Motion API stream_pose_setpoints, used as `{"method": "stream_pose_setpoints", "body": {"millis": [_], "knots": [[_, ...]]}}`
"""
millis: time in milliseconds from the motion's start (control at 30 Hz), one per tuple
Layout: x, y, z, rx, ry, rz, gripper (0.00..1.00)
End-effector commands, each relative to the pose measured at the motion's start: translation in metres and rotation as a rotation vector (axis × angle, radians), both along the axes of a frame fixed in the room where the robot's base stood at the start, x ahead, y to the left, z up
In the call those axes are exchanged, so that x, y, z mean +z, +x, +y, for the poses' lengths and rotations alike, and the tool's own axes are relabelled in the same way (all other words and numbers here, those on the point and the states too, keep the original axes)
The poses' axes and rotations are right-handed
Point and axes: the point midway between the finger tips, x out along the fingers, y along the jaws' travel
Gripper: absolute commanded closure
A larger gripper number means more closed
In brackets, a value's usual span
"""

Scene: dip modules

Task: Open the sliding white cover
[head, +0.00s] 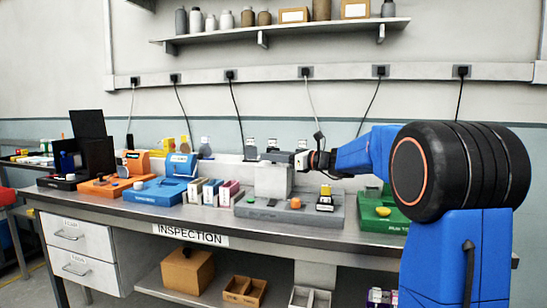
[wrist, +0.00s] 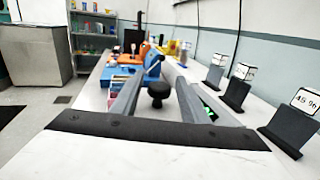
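The white cover (head: 273,181) is an upright pale block on the grey module (head: 325,217) at the middle-right of the bench. My gripper (head: 272,157) is level at the top of the cover, reaching in from the right. In the wrist view my gripper (wrist: 158,100) is open, with one finger on each side of a round black knob (wrist: 158,91). Gaps show between the knob and both fingers. In the head view the knob cannot be made out, and the wrist view does not show clearly what it stands on.
A blue module (head: 157,193), an orange module (head: 106,187) and a black module (head: 85,155) stand to the left. A green module (head: 384,222) is to the right. Small dark sign stands (wrist: 283,132) line the back. A shelf (head: 290,33) hangs above.

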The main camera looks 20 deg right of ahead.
Motion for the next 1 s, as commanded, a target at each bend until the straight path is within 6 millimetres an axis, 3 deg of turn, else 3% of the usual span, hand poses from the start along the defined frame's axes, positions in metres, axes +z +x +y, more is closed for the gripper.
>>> {"method": "stream_pose_setpoints", "body": {"millis": [33,133,167,367,800,1000], "knots": [[0.000,0.000,0.000,0.000,0.000,0.000,0.72],[0.000,0.000,0.000,0.000,0.000,0.000,0.96],[0.000,0.000,0.000,0.000,0.000,0.000,1.00],[0.000,-0.003,-0.005,0.000,0.000,0.000,1.00],[0.000,-0.047,-0.073,-0.003,-0.001,-0.001,1.00],[0.000,-0.063,-0.096,-0.003,0.000,0.000,1.00]]}}
